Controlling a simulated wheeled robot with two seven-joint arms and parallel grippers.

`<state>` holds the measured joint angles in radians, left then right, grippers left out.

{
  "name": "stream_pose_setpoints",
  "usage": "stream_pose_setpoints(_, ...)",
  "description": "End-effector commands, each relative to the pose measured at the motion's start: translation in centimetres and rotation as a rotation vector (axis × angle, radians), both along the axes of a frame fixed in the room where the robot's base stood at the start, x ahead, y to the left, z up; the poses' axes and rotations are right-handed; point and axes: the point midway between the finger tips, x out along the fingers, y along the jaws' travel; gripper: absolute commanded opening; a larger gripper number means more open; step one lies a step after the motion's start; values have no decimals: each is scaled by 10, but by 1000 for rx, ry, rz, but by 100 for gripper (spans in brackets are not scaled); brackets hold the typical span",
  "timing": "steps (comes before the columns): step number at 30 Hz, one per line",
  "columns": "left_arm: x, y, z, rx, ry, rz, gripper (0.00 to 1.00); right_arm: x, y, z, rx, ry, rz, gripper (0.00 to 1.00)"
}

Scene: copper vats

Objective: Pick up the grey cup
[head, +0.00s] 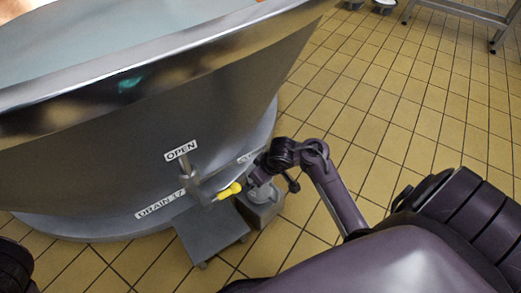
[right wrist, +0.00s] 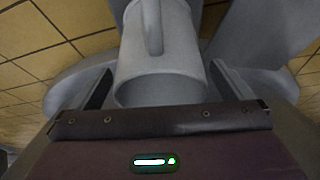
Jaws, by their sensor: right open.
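The grey cup (right wrist: 180,55) fills the middle of the right wrist view, its handle on the side facing the camera. Its rim is towards my gripper. My right gripper (right wrist: 159,88) is open, with one finger on each side of the cup near the rim; contact cannot be told. In the head view my right gripper (head: 264,174) is low beside the vat, over a small grey stand (head: 262,214); the cup there is mostly hidden and hard to make out. My left gripper is not in view.
A large metal vat (head: 110,125) with pale liquid fills the left. A yellow-handled drain valve (head: 229,191) sticks out close to my right gripper, above a low grey block (head: 212,233). Yellow tiled floor (head: 390,95) is clear to the right. A metal frame (head: 465,14) stands far back.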

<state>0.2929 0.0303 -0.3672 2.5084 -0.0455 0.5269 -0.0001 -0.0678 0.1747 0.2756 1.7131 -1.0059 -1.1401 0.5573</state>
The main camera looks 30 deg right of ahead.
Motion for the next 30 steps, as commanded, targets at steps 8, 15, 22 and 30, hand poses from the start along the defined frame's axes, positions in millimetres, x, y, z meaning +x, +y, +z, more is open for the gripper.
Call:
stream_pose_setpoints(8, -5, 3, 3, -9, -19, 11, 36, -1, 2, -6, 1, -1, -2, 100)
stream_pose_setpoints(15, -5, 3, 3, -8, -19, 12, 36, -1, 2, -6, 1, -1, -1, 86)
stream_pose_setpoints(22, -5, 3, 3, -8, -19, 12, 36, -1, 2, -6, 0, 0, -1, 56)
stream_pose_setpoints(30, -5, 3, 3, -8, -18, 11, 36, -1, 2, -6, 0, -1, -1, 37)
